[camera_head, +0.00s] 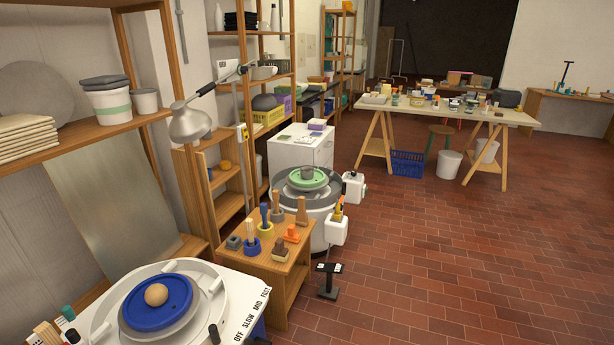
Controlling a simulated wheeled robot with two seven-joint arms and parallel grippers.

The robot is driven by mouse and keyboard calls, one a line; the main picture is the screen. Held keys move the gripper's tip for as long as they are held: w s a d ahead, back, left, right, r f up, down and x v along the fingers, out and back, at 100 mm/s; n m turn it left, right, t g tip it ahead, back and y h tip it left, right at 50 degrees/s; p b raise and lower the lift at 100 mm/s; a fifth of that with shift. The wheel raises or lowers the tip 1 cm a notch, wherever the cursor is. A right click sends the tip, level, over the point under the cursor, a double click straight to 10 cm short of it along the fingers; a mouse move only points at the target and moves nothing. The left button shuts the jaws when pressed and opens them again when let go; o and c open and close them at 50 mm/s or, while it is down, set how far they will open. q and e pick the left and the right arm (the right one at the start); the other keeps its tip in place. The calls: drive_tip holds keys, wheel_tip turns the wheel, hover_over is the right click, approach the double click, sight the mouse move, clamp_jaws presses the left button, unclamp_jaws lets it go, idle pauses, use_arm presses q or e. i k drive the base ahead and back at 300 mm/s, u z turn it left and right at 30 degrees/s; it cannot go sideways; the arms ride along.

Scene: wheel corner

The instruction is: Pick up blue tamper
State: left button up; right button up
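A small wooden side table (270,268) stands between the two pottery wheels and carries several small tools. A slim upright piece with a blue top (264,212) stands there in a yellow ring-shaped holder (265,230). A blue cup-shaped holder (252,247) with pale sticks is at its left. The view is too small to tell for certain which blue piece is the tamper. Neither of my grippers is in view.
An orange tool (291,234), a grey block (233,242) and a wooden tool (301,211) share the side table. The near wheel (105,312) is at lower left, the far wheel (283,194) behind. A black pedal (328,282) stands on the floor. Floor (430,270) at right is clear.

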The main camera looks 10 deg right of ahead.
sight(264, 209)
drive_tip(key=z, duration=0.4)
drive_tip(key=k, duration=0.45)
drive_tip(key=z, duration=1.3)
drive_tip(key=i, duration=2.6)
drive_tip(key=u, duration=0.25)
drive_tip(key=i, duration=1.55)
drive_tip(key=u, duration=1.7)
drive_tip(key=i, duration=1)
drive_tip(key=u, duration=1)
